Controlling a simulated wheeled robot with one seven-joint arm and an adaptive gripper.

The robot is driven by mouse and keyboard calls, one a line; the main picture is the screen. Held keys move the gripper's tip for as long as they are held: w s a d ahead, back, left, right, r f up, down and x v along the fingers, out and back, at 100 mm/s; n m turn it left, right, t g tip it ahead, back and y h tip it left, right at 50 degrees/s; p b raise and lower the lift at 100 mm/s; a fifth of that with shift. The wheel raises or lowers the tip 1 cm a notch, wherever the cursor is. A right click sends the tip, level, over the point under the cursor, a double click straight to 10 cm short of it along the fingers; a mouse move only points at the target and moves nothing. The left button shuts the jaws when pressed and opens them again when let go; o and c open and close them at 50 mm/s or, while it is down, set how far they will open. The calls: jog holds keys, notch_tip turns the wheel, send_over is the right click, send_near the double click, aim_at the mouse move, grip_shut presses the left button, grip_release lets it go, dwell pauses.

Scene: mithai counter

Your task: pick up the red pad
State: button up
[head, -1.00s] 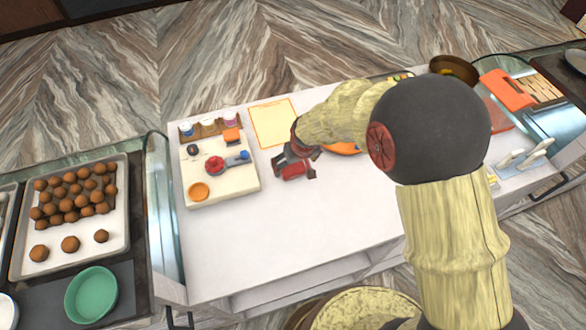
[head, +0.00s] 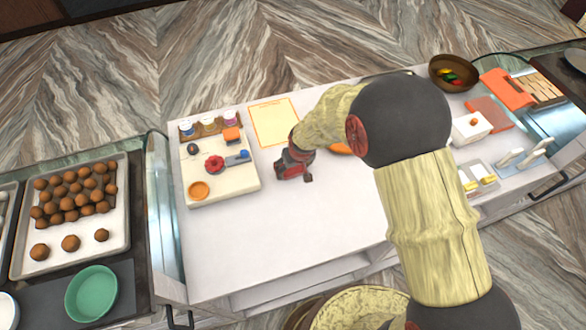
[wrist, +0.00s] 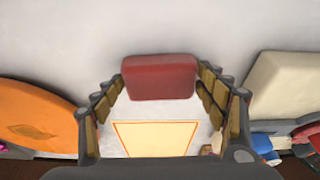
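The red pad (wrist: 160,78) is a dark red block with rounded edges, lying on the white counter in the wrist view. It sits between the tips of my gripper's fingers (wrist: 160,84), with its long side running from one finger toward the other. My gripper is open, and a narrow gap seems to show at each end of the pad. In the head view my gripper (head: 293,172) is low over the counter, right of the cream board, and hides most of the pad.
The cream board (head: 231,184) with small items is left of my gripper. An orange plate (wrist: 35,112) is close on the wrist view's left. A brown bowl (head: 452,72) stands far right. The front counter is clear.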

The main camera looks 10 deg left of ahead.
jog(key=c, duration=0.6)
jog(key=shift+c, duration=0.6)
jog(key=shift+r, duration=0.1)
jog(key=shift+r, duration=0.45)
notch_tip(320, 180, up, 2)
jog(key=shift+r, duration=0.2)
jog(key=s+d+r, duration=0.9)
jog(key=s, duration=0.1)
jog(key=shift+s+d+r, duration=0.25)
